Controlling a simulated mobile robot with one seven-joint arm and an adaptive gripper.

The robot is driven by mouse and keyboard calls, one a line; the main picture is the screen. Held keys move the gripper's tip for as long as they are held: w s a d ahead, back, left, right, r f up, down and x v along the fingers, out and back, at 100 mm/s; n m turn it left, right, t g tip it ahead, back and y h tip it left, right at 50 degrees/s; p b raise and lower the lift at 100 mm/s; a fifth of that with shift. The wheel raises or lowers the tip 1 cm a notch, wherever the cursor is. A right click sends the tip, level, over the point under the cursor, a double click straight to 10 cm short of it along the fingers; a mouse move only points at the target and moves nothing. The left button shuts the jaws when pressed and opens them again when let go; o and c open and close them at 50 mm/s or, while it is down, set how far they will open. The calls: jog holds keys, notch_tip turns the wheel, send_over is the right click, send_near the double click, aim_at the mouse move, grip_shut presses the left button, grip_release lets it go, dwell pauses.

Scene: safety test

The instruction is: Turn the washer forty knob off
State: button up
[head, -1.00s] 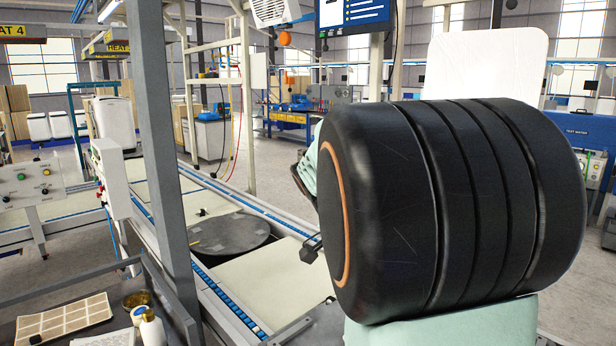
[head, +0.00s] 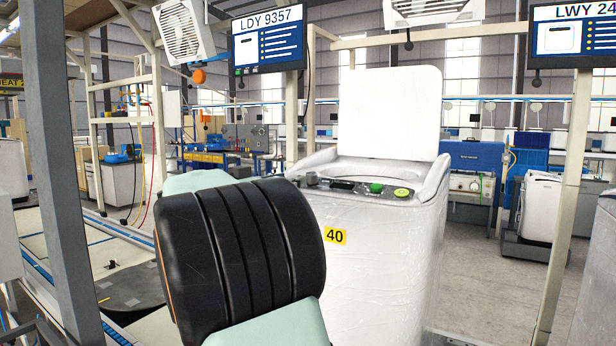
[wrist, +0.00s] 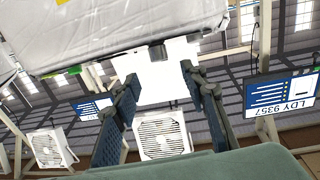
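The washer (head: 375,265) is a white top-loader with a yellow label "40" on its front and its white lid (head: 390,112) raised. Its control panel (head: 350,186) holds a dark knob at the left, a green knob (head: 376,188) and a yellow-green button (head: 401,192). I cannot tell how any knob is turned. The washer also shows upside down at the top of the wrist view (wrist: 120,35). My gripper (wrist: 158,75) is open and empty in the wrist view, its two fingers apart below the washer's edge. In the head view my arm hides the gripper.
A screen (head: 268,38) reading "LDY 9357" hangs left above the washer, and another screen (head: 570,35) hangs at the right. A frame post (head: 565,190) stands right of the washer. A grey post (head: 58,180) stands at the left. Floor shows right of the washer.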

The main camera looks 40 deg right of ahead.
aim_at(308, 177)
jog(key=p+x, duration=0.2)
jog(key=x, duration=0.6)
jog(key=shift+d, duration=0.4)
jog(key=shift+f, duration=0.1)
grip_shut()
